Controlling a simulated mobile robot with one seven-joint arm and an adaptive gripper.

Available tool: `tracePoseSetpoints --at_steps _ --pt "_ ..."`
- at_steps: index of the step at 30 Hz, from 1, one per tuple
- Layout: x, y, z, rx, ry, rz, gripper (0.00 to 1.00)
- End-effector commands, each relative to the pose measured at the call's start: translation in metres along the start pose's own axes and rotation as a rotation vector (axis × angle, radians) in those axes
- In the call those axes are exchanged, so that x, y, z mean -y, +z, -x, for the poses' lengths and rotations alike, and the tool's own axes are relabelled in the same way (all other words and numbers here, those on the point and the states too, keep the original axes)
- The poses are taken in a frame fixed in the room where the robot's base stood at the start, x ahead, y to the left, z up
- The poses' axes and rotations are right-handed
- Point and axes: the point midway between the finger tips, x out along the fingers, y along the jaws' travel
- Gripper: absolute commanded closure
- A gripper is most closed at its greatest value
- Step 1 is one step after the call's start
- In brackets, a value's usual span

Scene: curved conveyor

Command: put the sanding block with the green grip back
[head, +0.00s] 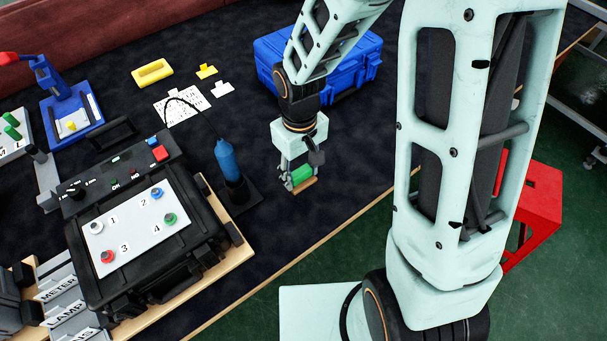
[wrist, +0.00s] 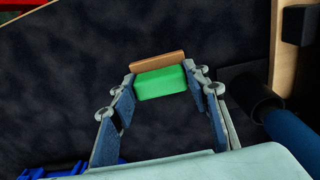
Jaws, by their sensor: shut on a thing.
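The sanding block with the green grip (head: 302,175) is between the fingers of my gripper (head: 294,180). It has a green top and a tan base. In the wrist view the block's green grip (wrist: 160,82) sits between the two fingertips of my gripper (wrist: 162,84), with the tan base beyond it. My gripper is shut on the green part. The block is over the dark table surface (head: 340,150); I cannot tell whether it touches it.
A blue case (head: 350,65) is behind. A black box with numbered buttons (head: 130,225) is at the left. The wooden table edge (head: 300,250) is in front. Dark table around the block is clear.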

Motion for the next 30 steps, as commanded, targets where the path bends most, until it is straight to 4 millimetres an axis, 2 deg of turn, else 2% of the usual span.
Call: tracePoseSetpoints --at_steps 1,7,9,15,29,30 --pt "-0.004 -0.002 -0.006 -0.001 0.0 -0.002 0.77" --pt "-0.011 -0.004 -0.015 0.0 0.0 -0.001 0.77" --pt "-0.015 -0.006 -0.023 0.0 0.0 -0.001 0.77" --pt "-0.014 -0.005 -0.047 0.0 0.0 0.0 0.77" --pt "-0.014 -0.005 -0.052 -0.001 0.0 0.0 0.77" --pt "-0.014 -0.005 -0.05 -0.001 0.0 0.0 0.53"
